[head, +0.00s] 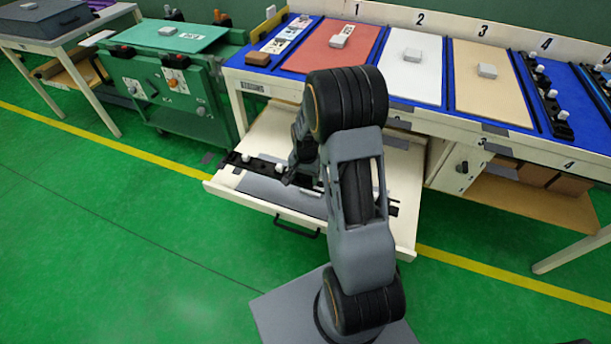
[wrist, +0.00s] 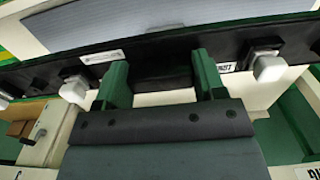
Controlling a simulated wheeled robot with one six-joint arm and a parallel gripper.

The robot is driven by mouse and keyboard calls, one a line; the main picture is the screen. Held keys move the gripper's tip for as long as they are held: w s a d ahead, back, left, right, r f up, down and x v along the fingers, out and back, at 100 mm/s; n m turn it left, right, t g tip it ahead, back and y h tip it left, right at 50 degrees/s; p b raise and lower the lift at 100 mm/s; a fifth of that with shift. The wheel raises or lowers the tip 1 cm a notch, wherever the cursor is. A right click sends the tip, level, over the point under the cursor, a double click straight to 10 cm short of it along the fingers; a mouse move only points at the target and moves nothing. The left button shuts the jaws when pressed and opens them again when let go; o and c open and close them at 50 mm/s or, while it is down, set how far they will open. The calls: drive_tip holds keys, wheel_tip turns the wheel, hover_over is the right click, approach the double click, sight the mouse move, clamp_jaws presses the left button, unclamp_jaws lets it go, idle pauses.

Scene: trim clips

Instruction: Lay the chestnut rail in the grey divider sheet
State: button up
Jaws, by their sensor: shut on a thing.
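A long black rail (wrist: 225,42) with white clips crosses the wrist view. Its label is partly covered and seems to end in "NUT". My gripper (wrist: 160,65) has its green fingers closed on the rail's middle. In the head view the rail (head: 234,159) lies across the pulled-out drawer, and my gripper (head: 291,176) is at it, partly hidden by my arm. A grey sheet (head: 262,188) lies in the drawer beside the rail; it also shows in the wrist view (wrist: 160,35). I cannot tell whether the rail touches the sheet.
The open white drawer (head: 222,190) juts from under a bench with numbered red, white and tan panels (head: 478,85). More black rails with white clips (head: 548,95) stand at the bench's right. A green cart (head: 170,85) stands at left. The green floor in front is clear.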

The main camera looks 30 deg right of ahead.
wheel_tip(320, 180, down, 13)
drive_tip(key=b, duration=0.9)
drive_tip(key=shift+r, duration=0.1)
drive_tip(key=o, duration=1.2)
drive_tip(key=shift+c, duration=0.2)
wheel_tip(320, 180, up, 14)
drive_tip(key=p, duration=0.4)
drive_tip(key=s+a+r+n+t+p, duration=0.1)
drive_tip(key=s+a+r+n+p, duration=0.2)
drive_tip(key=r, duration=1)
drive_tip(key=s+a+r+n+t+p, duration=0.1)
drive_tip(key=s+a+r+n+p, duration=0.2)
drive_tip(key=s+r+p, duration=0.4)
drive_tip(key=s+a+r+n+t+p, duration=0.1)
drive_tip(key=s+a+r+n+p, duration=0.2)
drive_tip(key=r+p, duration=1.1)
drive_tip(key=s+r, duration=0.3)
drive_tip(key=r, duration=0.2)
drive_tip(key=shift+a+n+t, duration=0.25)
drive_tip(key=shift+n+t, duration=0.05)
drive_tip(key=shift+n, duration=0.1)
